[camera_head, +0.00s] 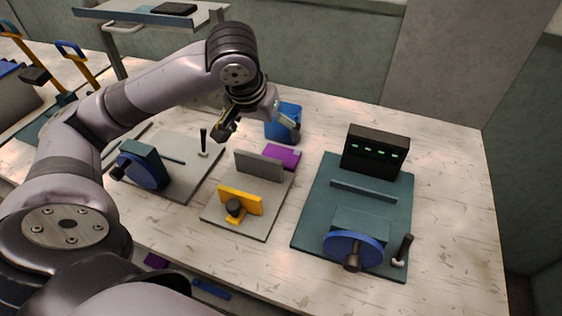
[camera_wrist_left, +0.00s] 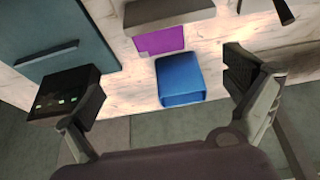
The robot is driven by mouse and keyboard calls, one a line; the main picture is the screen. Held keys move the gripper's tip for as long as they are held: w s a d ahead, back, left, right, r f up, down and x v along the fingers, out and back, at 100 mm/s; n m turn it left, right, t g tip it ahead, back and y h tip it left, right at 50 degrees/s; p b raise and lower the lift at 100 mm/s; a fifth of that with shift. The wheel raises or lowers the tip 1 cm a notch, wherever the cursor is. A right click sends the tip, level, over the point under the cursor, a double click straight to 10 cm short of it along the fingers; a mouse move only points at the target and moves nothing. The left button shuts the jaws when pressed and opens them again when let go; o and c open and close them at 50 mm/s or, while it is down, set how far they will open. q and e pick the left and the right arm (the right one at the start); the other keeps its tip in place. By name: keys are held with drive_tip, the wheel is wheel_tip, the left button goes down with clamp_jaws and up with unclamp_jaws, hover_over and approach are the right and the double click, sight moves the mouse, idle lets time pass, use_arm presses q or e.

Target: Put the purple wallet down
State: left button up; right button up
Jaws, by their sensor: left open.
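The purple wallet (camera_head: 283,156) lies flat on the table, just behind an upright grey plate (camera_head: 258,165). In the left wrist view the wallet (camera_wrist_left: 160,40) lies against that plate, with nothing gripping it. My left gripper (camera_head: 258,124) is open and empty above the table, behind the wallet, with its fingers spread. In the left wrist view its fingers (camera_wrist_left: 165,88) stand wide apart, and a blue open box (camera_wrist_left: 181,80) shows between them. My right gripper is in neither view.
The blue box (camera_head: 281,122) stands behind the wallet. A yellow clamp block (camera_head: 240,201) is in front of the grey plate. A green fixture (camera_head: 317,222) with a black display box (camera_head: 376,151) is at right. Another fixture with a blue wheel (camera_head: 145,170) is at left.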

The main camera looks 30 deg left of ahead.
use_arm(q)
approach(277, 157)
wheel_tip(277, 157, down, 2)
drive_tip(key=shift+w+f, duration=0.15)
drive_tip(key=shift+w+a+f, duration=0.1)
drive_tip(key=shift+w+f, duration=0.05)
drive_tip(key=shift+f, duration=0.3)
drive_tip(key=x, duration=0.4)
drive_tip(key=shift+d+f, duration=0.2)
drive_tip(key=shift+d, duration=0.1)
drive_tip(key=shift+w+f, duration=0.15)
drive_tip(key=c, duration=1.6)
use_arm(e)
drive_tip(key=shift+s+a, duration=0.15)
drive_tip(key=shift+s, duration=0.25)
